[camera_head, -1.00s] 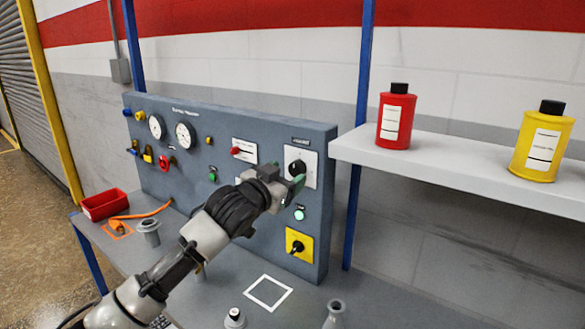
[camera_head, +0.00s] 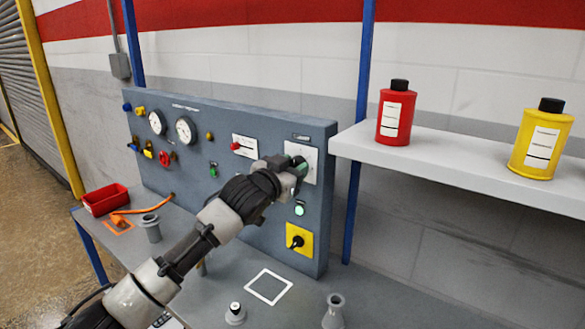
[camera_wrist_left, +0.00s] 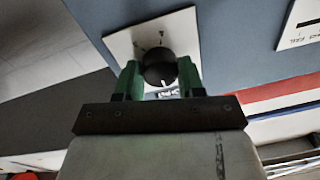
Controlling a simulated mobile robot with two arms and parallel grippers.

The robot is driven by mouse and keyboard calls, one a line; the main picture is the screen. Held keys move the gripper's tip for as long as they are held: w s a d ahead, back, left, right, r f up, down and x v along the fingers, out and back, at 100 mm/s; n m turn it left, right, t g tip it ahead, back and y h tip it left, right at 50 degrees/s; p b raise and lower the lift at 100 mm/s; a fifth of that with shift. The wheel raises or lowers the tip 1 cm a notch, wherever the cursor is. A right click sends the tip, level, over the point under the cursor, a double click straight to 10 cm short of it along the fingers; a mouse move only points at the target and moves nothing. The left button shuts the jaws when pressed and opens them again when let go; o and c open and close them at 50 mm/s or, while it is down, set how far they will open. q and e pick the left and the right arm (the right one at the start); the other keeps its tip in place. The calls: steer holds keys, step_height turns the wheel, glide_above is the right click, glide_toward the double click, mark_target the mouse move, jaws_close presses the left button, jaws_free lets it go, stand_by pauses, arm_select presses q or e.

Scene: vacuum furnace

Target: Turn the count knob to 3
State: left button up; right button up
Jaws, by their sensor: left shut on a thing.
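The count knob (camera_wrist_left: 159,68) is a round black knob with a white pointer mark, on a white plate (camera_head: 308,152) at the upper right of the grey panel. In the left wrist view its mark points toward the gripper's base. My left gripper (camera_head: 297,165) is at the knob, and its green fingers are shut on the knob's two sides, as the left wrist view shows (camera_wrist_left: 160,75). In the head view the gripper hides the knob. The scale figures are too small or hidden to read. My right gripper is not in view.
The panel (camera_head: 230,130) also carries gauges (camera_head: 186,130), a red-handled switch (camera_head: 244,145), a lit green button (camera_head: 299,210) and a yellow-plated rotary switch (camera_head: 298,241). A shelf (camera_head: 440,160) with red and yellow bottles juts out at right. A funnel-shaped piece (camera_head: 334,311) stands on the bench.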

arm_select(q)
steer(key=shift+m, duration=0.3)
steer(key=shift+m+p, duration=0.8)
steer(key=shift+m, duration=0.2)
steer(key=m+p, duration=0.1)
steer(key=m, duration=0.2)
steer(key=shift+m+p, duration=0.3)
steer(key=shift+p, duration=0.05)
steer(key=m+p, duration=0.1)
steer(key=m, duration=0.2)
steer(key=shift+m, duration=0.4)
steer(key=shift+a+f+m+g+h+p, duration=0.3)
steer(key=shift+m+p, duration=1.1)
steer(key=shift+m, duration=3.85)
steer(key=shift+d+r+m+g+h+p, duration=0.15)
steer(key=shift+m+h+p, duration=0.8)
steer(key=shift+m, duration=4.3)
steer(key=shift+y+p, duration=0.45)
